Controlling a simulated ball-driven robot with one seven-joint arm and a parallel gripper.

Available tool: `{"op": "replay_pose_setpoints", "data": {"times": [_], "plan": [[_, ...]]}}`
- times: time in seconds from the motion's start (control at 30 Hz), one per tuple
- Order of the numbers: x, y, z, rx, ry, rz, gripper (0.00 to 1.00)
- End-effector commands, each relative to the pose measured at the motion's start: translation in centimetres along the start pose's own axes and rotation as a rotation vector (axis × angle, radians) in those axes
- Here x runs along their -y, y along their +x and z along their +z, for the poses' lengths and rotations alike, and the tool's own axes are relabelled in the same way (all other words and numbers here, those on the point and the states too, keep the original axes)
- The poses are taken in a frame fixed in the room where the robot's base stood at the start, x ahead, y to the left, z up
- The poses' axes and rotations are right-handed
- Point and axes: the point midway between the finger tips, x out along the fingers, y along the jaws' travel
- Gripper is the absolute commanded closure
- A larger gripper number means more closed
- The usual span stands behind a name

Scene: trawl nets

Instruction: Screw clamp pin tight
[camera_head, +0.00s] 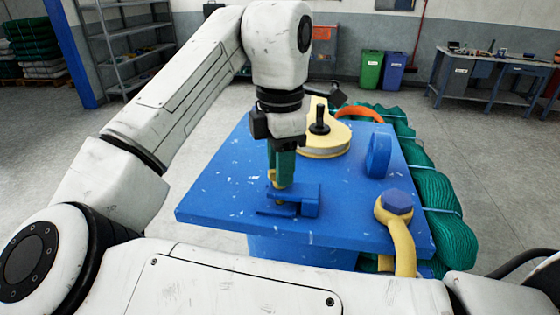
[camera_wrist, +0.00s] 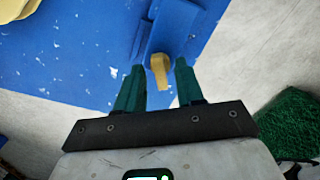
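The clamp is a blue bracket (camera_head: 308,198) on the front part of the blue table. Its yellow pin (camera_head: 273,177) shows close to my fingertips and also appears in the wrist view (camera_wrist: 160,70). My gripper (camera_head: 281,184) points down over the clamp. In the wrist view my green fingers (camera_wrist: 158,80) are apart, with the pin's yellow end in line with the gap between them. Blue table shows on both sides of the pin, so no finger appears to touch it. My fingers hide part of the pin and clamp in the head view, and how far it is screwed in cannot be told.
The blue table (camera_head: 215,190) also carries a yellow block with a black post (camera_head: 325,140), an upright blue ring (camera_head: 379,152) and a yellow hook with a blue bolt (camera_head: 398,215). Green netting (camera_head: 440,195) is heaped along the right side. Open floor lies left.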

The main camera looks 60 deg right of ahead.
Motion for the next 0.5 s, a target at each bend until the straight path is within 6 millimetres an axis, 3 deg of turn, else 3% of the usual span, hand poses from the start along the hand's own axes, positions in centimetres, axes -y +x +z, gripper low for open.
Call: {"op": "replay_pose_setpoints", "data": {"times": [0.17, 0.5], "plan": [[0.00, 0.01, -0.01, 0.000, 0.000, 0.000, 0.63], [0.00, -0.02, -0.01, 0.000, 0.000, 0.000, 0.94]]}}
